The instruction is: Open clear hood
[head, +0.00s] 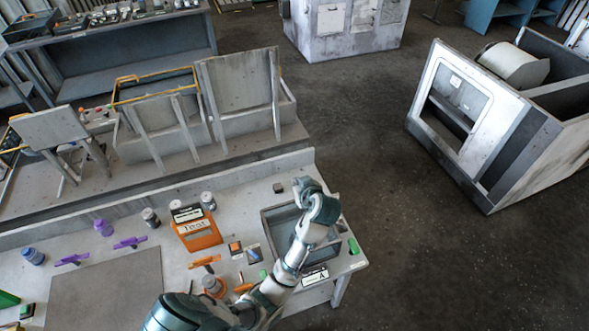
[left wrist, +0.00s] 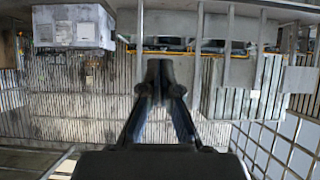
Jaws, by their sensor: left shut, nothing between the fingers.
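I cannot make out a clear hood for certain in either view. In the head view my left arm rises from the bottom over the right end of the workbench (head: 105,285), and its bent upper part stands in front of a grey open box (head: 268,236). The fingers at its end are not clear there. In the left wrist view my left gripper (left wrist: 161,80) points away from the camera with its fingertips together and nothing between them. It touches nothing that I can see. My right gripper is in neither view.
An orange box labelled Test (head: 197,235) stands left of my arm, among several jars and small tools. Behind the bench are grey panels (head: 237,95) on a second table. A large white-grey housing (head: 455,95) stands on the floor at right. The middle floor is clear.

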